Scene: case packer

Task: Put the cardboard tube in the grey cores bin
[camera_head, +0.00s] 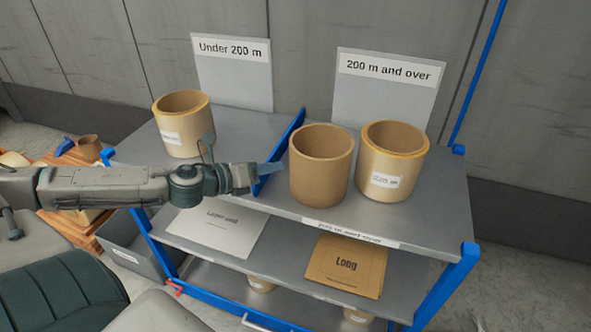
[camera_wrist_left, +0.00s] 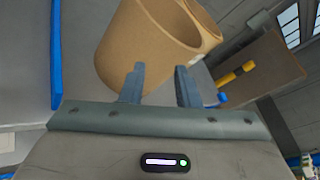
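The plain brown cardboard tube (camera_head: 320,168) stands upright on the top shelf, just right of the blue divider, with its open end up. My left gripper (camera_head: 272,172) is at its left side, fingertips pointing at its wall. In the left wrist view the tube (camera_wrist_left: 150,48) fills the space ahead of the gripper (camera_wrist_left: 160,84). The two fingers are apart with nothing held between them; I cannot tell whether a fingertip touches the tube. A grey bin (camera_head: 143,262) stands low at the left of the rack, partly hidden; its label is too small to read. My right gripper is not in view.
A labelled roll (camera_head: 393,165) stands close right of the tube. Another roll (camera_head: 182,128) stands left of the blue divider (camera_head: 285,145), behind my arm. Signs (camera_head: 232,75) (camera_head: 385,92) stand at the back. Lower shelves hold cards and rolls.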

